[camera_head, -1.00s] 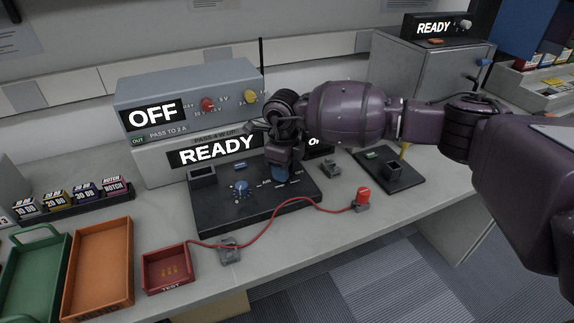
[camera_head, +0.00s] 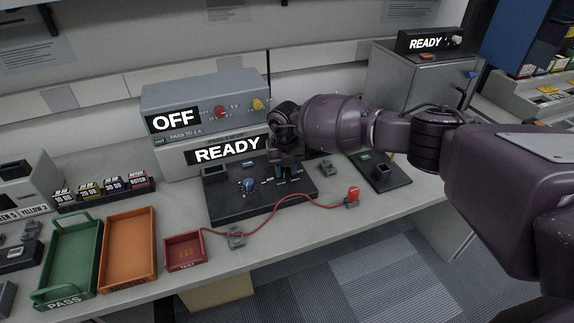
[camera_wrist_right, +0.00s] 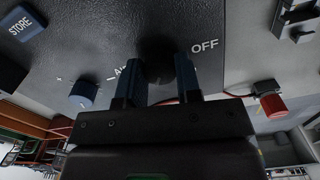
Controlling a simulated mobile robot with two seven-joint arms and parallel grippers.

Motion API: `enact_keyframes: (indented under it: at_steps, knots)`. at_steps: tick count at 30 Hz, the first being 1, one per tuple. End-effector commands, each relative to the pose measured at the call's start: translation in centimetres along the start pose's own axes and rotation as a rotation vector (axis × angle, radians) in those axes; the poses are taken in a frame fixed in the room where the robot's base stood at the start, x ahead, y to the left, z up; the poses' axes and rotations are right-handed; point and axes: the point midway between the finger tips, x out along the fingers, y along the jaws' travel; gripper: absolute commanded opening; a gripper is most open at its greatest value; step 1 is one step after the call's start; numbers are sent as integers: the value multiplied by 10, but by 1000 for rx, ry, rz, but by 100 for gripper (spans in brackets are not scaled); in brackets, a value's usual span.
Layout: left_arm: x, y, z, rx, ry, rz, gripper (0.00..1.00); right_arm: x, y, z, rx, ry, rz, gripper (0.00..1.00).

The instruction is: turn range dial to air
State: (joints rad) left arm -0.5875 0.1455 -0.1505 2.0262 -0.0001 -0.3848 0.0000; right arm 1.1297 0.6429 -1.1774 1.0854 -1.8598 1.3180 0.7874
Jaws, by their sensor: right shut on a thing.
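The black panel (camera_head: 225,207) lies on the bench in front of the grey units. My right gripper (camera_head: 288,172) points down at its right part, by the range dial, which it largely hides in the head view. In the right wrist view the dark dial (camera_wrist_right: 158,62) sits between the two fingers (camera_wrist_right: 160,80), which are shut on it. The printed word OFF shows to the right of it there; a label starting with A is partly hidden by the left finger. My left gripper is out of view.
A red cable runs from a grey clip (camera_head: 236,239) to a red plug (camera_head: 353,194) in front of the panel. Green (camera_head: 68,295), orange (camera_head: 128,282) and red (camera_head: 184,265) trays stand at the left. READY (camera_head: 227,151) and OFF (camera_head: 172,121) displays are behind.

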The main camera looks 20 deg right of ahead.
Motion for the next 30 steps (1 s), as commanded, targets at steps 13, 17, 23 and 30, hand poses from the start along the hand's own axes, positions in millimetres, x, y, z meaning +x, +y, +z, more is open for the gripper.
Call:
enact_keyframes:
  at_steps: [13,17,23,30]
  knots:
    - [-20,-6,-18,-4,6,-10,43,-4,0,0,425,-1,0,8]
    - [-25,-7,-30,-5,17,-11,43,-4,1,-1,548,0,0,8]
    - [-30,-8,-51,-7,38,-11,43,-3,0,0,725,0,0,8]
    - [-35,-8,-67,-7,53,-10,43,-2,0,0,889,0,-1,8]
